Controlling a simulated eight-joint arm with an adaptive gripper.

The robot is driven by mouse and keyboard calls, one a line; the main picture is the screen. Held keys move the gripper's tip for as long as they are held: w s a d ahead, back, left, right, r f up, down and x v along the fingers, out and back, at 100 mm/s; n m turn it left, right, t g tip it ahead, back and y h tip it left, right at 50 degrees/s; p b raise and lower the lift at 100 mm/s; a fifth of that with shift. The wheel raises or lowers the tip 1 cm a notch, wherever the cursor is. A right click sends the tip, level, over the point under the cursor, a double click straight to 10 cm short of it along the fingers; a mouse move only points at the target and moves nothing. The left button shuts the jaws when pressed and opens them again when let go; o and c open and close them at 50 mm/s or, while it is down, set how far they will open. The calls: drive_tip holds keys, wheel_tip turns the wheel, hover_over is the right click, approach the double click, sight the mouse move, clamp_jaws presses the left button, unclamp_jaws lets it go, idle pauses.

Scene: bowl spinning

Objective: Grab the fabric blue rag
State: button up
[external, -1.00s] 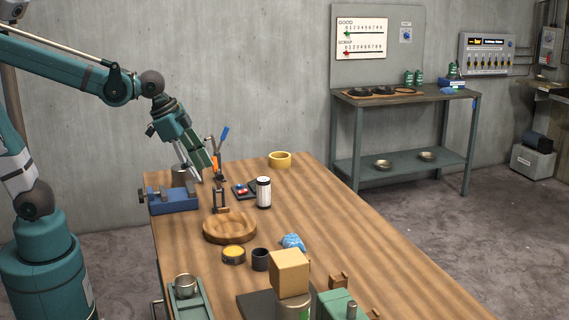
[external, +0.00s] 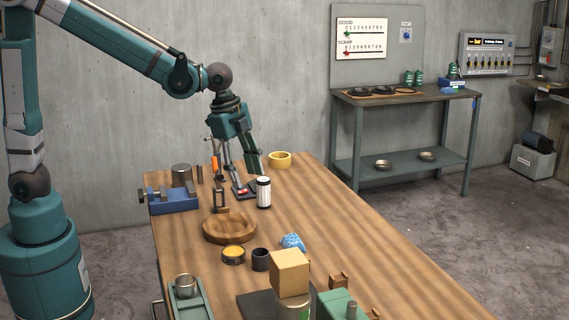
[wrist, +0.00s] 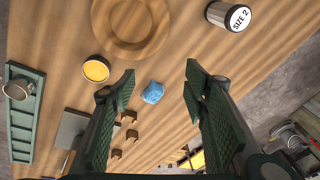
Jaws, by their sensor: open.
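The crumpled blue rag (external: 293,242) lies on the wooden table, right of the round wooden dish and behind the tan block. My gripper (external: 246,180) is up over the far part of the table, pointing down, well behind the rag and apart from it. In the wrist view the rag (wrist: 153,92) shows in the gap between the two fingers of my gripper (wrist: 159,70), nearer the left finger. The fingers are spread wide with nothing between them.
Around the rag are the round wooden dish (external: 230,240), a yellow-topped tin (external: 233,258), a dark cup (external: 260,262) and a tan block (external: 290,270). A white can (external: 264,190) stands near my gripper. A blue vise (external: 172,201) sits left. The table right of the rag is clear.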

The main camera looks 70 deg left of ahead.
drive_tip(key=w+d+f+m+g+p, duration=0.1)
drive_tip(key=w+d+f+m+p, duration=0.25)
drive_tip(key=w+d, duration=0.3)
drive_tip(key=m+g+p, duration=0.1)
drive_tip(key=m+p, duration=0.2)
drive_tip(key=p, duration=0.1)
hover_over(293, 238)
drive_tip(key=a, duration=0.1)
drive_tip(key=shift+y, duration=0.3)
drive_tip(key=f, duration=0.5)
drive_tip(key=shift+s, duration=0.2)
drive_tip(key=shift+w+d+f+g, duration=0.15)
drive_tip(key=shift+d+f+g, duration=0.15)
drive_tip(key=shift+f, duration=0.1)
drive_tip(key=shift+f, duration=1.3)
drive_tip(key=shift+f, duration=2.6)
